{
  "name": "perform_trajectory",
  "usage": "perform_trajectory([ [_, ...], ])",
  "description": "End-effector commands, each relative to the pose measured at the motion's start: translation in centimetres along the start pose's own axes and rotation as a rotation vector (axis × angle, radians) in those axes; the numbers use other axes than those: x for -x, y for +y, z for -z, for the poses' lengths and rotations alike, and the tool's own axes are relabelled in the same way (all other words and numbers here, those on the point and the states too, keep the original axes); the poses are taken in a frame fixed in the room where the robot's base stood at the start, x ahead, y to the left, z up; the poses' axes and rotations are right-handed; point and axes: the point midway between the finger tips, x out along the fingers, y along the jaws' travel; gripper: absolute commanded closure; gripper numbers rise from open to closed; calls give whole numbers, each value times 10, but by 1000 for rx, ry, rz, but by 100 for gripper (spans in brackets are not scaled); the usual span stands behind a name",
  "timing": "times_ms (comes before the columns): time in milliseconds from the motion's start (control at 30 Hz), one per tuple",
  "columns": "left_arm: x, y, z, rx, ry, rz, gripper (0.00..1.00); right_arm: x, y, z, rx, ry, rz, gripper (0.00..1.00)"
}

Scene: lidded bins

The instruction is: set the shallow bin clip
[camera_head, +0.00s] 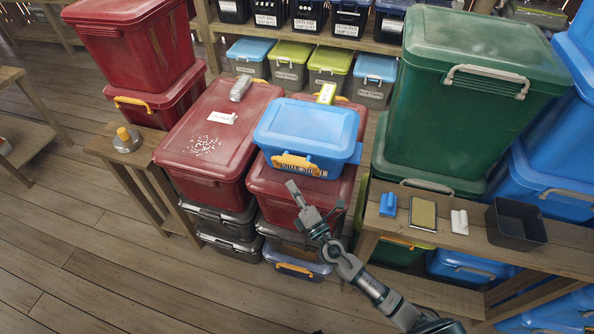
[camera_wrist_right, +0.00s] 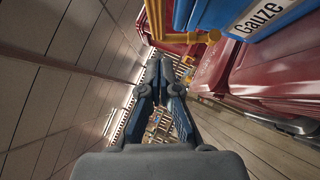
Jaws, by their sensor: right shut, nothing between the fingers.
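The shallow blue bin (camera_head: 305,125) with a blue lid sits on a red lidded bin. Its yellow-orange clip (camera_head: 295,163) is on the front side, near the lid edge; I cannot tell whether it is fastened. In the right wrist view the blue bin (camera_wrist_right: 226,18) shows at the top with a "Gauze" label, and the yellow clip (camera_wrist_right: 172,47) sticks out beside it, past the fingertips. My right gripper (camera_head: 293,187) is shut and empty, just below and in front of the clip, apparently apart from it. It also shows in the wrist view (camera_wrist_right: 160,68). My left gripper is not in view.
Red bins (camera_head: 220,130) stand left of and under the blue bin. A large green bin (camera_head: 470,100) stands at the right. A wooden bench (camera_head: 470,245) at lower right holds small items and a black tray (camera_head: 516,225). The floor at lower left is clear.

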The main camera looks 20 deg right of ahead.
Motion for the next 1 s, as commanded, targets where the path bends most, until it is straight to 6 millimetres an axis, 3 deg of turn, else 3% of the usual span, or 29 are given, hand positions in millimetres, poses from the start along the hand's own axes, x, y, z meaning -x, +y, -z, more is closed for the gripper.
perform_trajectory([
  [100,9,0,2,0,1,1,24,-16,2,-14,2,-1,-1,100],
  [300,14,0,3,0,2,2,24,-28,0,-28,0,-1,0,100],
  [767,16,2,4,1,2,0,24,-31,1,-30,-6,-1,4,100],
  [1000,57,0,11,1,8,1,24,-40,11,-39,-73,-2,71,100],
])
